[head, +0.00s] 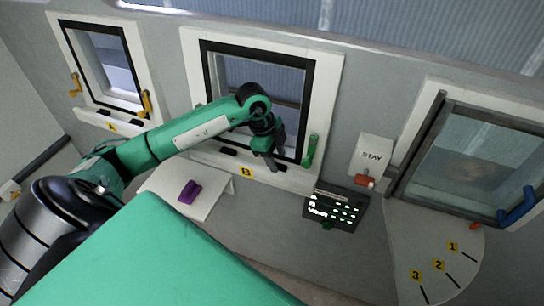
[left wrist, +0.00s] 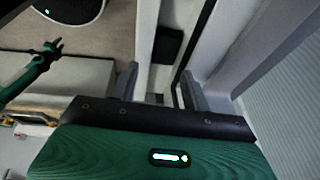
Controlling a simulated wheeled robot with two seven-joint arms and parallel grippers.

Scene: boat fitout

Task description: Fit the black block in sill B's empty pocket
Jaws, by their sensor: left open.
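Sill B (head: 205,155) is the white ledge under the middle window, marked with a yellow B label (head: 246,172). A dark rectangle (head: 229,151) shows on its left part. In the left wrist view a black rectangle (left wrist: 168,45) lies on the white sill, beyond the fingers; I cannot tell whether it is the block or a pocket. My left gripper (head: 272,160) is over sill B, right of the label, and hides part of the ledge. Its fingers (left wrist: 160,88) are apart, with no held block visible between them. My right gripper is not in view.
A purple block (head: 190,192) lies on a white shelf (head: 215,205) below sill B. A green handle (head: 310,150) stands at the window's right side. A dark panel (head: 335,210) and a STAY box (head: 372,155) are on the wall to the right.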

